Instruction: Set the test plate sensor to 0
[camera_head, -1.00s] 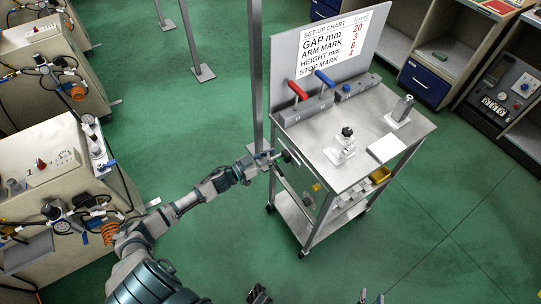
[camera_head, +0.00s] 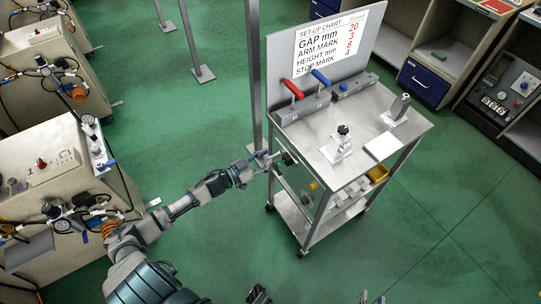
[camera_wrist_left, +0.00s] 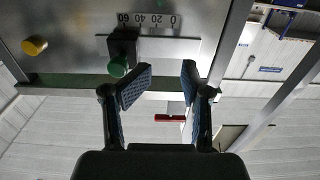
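The test plate sensor is a black block (camera_wrist_left: 122,44) with a green knob (camera_wrist_left: 118,67) on the cart's front panel. In the left wrist view a printed scale (camera_wrist_left: 149,19) reads 60, 40, 20, 0 from left to right, and the block sits near the 60 end. My left gripper (camera_wrist_left: 162,78) is open and empty, its fingers to the right of the knob. The left finger is close to the knob; contact cannot be told. In the head view my left gripper (camera_head: 268,158) is beside the panel. Small tips at the bottom edge (camera_head: 372,299) may be my right gripper, mostly cut off.
The cart's top (camera_head: 365,135) carries a clamp fixture (camera_head: 338,145), a post (camera_head: 398,108), a white plate (camera_head: 383,146) and red and blue handles. A set-up chart (camera_head: 325,45) stands behind. A yellow knob (camera_wrist_left: 35,45) is on the panel. Green floor is free around the cart.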

